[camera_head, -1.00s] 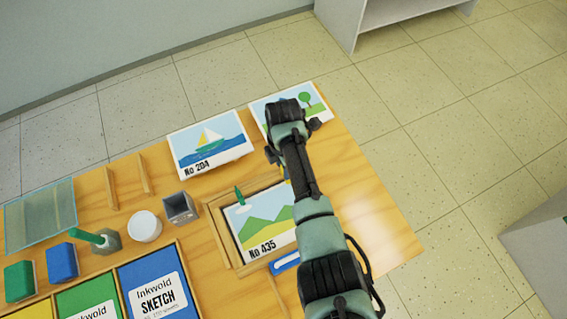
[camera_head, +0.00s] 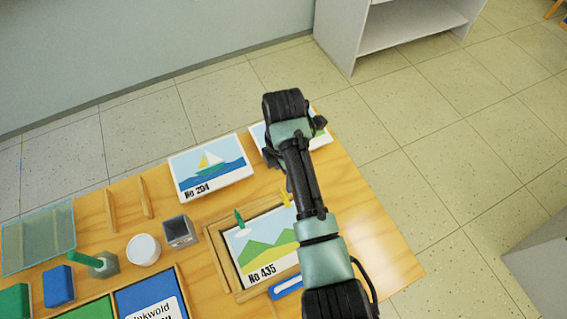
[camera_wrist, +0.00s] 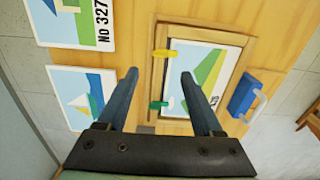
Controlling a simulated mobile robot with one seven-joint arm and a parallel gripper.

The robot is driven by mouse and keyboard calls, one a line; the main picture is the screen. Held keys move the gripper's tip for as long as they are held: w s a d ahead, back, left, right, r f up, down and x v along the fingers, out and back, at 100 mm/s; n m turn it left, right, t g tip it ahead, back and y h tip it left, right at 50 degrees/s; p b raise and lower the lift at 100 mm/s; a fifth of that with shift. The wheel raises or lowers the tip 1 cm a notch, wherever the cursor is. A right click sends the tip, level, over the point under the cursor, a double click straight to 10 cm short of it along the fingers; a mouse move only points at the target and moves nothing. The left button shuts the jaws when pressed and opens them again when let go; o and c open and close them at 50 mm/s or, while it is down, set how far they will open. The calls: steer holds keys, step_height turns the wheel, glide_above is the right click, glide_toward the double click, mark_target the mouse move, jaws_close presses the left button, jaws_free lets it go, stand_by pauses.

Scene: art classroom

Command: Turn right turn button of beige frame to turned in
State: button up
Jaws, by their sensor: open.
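The beige frame (camera_head: 219,258) lies on the wooden table around a hill picture marked No 435; it also shows in the wrist view (camera_wrist: 205,32). A green turn button (camera_head: 239,216) and, to its right, a yellow turn button (camera_head: 285,199) sit at its far rail. The green button (camera_wrist: 158,105) also lies crosswise. My gripper (camera_wrist: 159,73) is open and empty above the frame, with the yellow button just beyond the fingertips. My wrist hides the fingers in the head view.
A sailboat card (camera_head: 210,170) and another card, partly behind my arm, lie beyond the frame. A blue item (camera_head: 287,286) lies at its near side. A grey cup (camera_head: 180,232) and white round tub (camera_head: 143,250) stand left. The table's right end is clear.

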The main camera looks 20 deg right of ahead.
step_height(320, 180, up, 4)
steer(key=shift+f, duration=0.1)
stand_by(0.5)
steer(key=w+a+r+m+t, duration=0.3)
steer(key=w+r+t, duration=0.2)
steer(key=r, duration=0.5)
steer(key=w+a+r+m+t, duration=0.3)
steer(key=w+r+t, duration=0.2)
steer(key=r, duration=0.6)
steer(key=w+a+r+m+t, duration=0.3)
steer(key=w+r+t, duration=0.1)
steer(key=r, duration=0.6)
steer(key=s+a+r+m+t, duration=0.1)
steer(key=s+r+m+t, duration=0.2)
steer(key=s+r, duration=0.3)
steer(key=s+a+r+m+t, duration=0.2)
steer(key=s+r+t, duration=0.4)
steer(key=r, duration=0.8)
steer(key=s+a+r+m+t, duration=0.2)
steer(key=s+r+m+t, duration=0.2)
steer(key=s+r, duration=0.3)
step_height(320, 180, up, 3)
steer(key=shift+s+m, duration=0.15)
steer(key=shift+m, duration=0.15)
